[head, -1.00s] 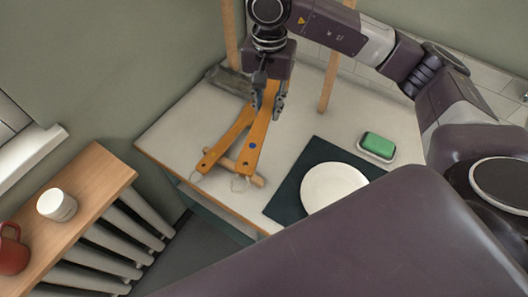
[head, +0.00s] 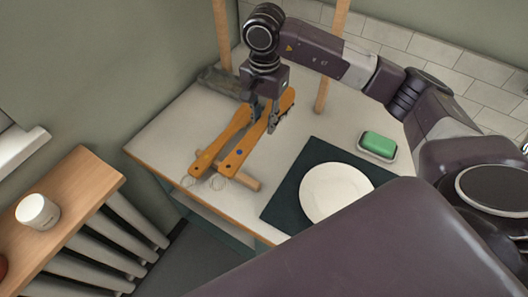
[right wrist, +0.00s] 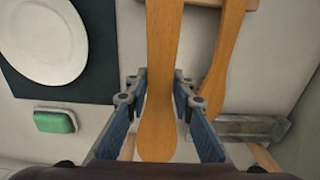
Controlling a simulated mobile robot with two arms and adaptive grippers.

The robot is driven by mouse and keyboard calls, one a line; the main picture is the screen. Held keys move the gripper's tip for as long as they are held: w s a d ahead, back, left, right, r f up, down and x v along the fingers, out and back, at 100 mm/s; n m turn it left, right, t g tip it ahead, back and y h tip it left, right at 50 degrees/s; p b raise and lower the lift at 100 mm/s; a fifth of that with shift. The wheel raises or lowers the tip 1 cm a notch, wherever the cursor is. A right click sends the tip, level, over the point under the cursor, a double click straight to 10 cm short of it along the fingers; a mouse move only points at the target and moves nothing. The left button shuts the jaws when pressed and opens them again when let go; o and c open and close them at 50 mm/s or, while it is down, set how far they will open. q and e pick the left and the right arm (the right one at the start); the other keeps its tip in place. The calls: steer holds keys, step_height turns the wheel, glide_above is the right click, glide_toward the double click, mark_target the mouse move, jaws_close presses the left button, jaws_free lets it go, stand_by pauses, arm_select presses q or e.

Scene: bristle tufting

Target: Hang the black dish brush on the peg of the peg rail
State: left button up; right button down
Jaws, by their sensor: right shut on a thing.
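No black dish brush or peg rail can be made out. Two orange-brown wooden handles lie on the pale worktop, each with a thin loop at its near end. The right handle (head: 236,157) has a blue dot; the left handle (head: 222,140) lies beside it. Both cross a short wooden dowel (head: 245,181). My right gripper (head: 265,121) is shut on the right handle near its wide far end. In the right wrist view this handle (right wrist: 161,70) runs between the blue-padded fingers (right wrist: 164,125). My left gripper is out of view.
A grey rough bar (head: 222,82) lies behind the handles, near wooden posts (head: 332,60). A white plate (head: 335,192) on a dark mat (head: 279,207) and a green sponge (head: 378,144) in a dish are right. A white mug (head: 37,211) stands on a wooden shelf at left.

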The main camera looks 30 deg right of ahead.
step_height(320, 180, down, 7)
steer(key=b, duration=0.2)
steer(key=shift+b, duration=0.35)
step_height(320, 180, down, 4)
steer(key=shift+r+b, duration=0.15)
steer(key=shift+b, duration=1.1)
steer(key=shift+r, duration=0.1)
steer(key=shift+f, duration=0.25)
steer(key=c, duration=1.7)
jaws_free()
steer(key=shift+o, duration=0.2)
steer(key=shift+r, duration=0.1)
